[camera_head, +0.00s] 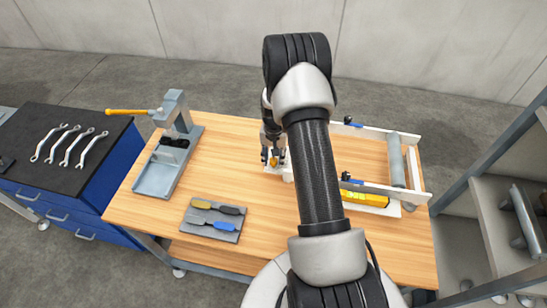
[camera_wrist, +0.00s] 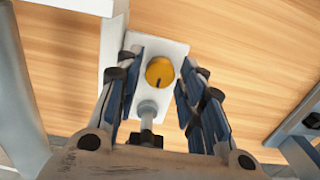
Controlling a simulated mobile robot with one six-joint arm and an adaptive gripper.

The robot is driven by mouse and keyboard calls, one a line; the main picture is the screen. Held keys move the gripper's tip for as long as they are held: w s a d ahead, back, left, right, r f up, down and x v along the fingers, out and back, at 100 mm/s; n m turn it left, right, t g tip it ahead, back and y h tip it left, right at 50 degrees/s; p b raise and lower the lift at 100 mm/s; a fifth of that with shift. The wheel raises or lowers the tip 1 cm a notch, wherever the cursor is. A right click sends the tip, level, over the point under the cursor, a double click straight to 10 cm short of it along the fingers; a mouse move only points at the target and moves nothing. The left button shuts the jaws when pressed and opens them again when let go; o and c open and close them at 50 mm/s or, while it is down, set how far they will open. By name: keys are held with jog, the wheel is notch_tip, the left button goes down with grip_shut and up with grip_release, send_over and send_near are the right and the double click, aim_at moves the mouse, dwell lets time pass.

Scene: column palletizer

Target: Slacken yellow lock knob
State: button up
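The yellow lock knob (camera_wrist: 160,71) is round with a dark mark on its lower edge, and sits on a white plate (camera_wrist: 178,48) in the wrist view. My gripper (camera_wrist: 160,62) is open, with one blue-padded finger on each side of the knob and gaps between. I cannot tell how far the fingertips are above the plate. A grey rod with a dark end sticks out below the knob. In the head view my gripper (camera_head: 272,156) is over the middle of the wooden table, and my arm hides part of the fixture there.
A white frame (camera_head: 380,133) with a roller stands at right. Wrenches lie on a blue cabinet (camera_head: 75,210); a shelf stands right.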

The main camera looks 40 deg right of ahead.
jog(key=c, duration=0.7)
jog(key=shift+c, duration=0.2)
jog(key=shift+n, duration=0.3)
jog(key=n+b, duration=0.2)
jog(key=n, duration=0.1)
jog(key=shift+n, duration=0.4)
jog(key=n+b, duration=0.2)
jog(key=n, duration=0.2)
jog(key=shift+n, duration=0.3)
jog(key=n+b, duration=0.1)
jog(key=n, duration=0.3)
jog(key=shift+n+b, duration=0.45)
jog(key=shift+n, duration=1.45)
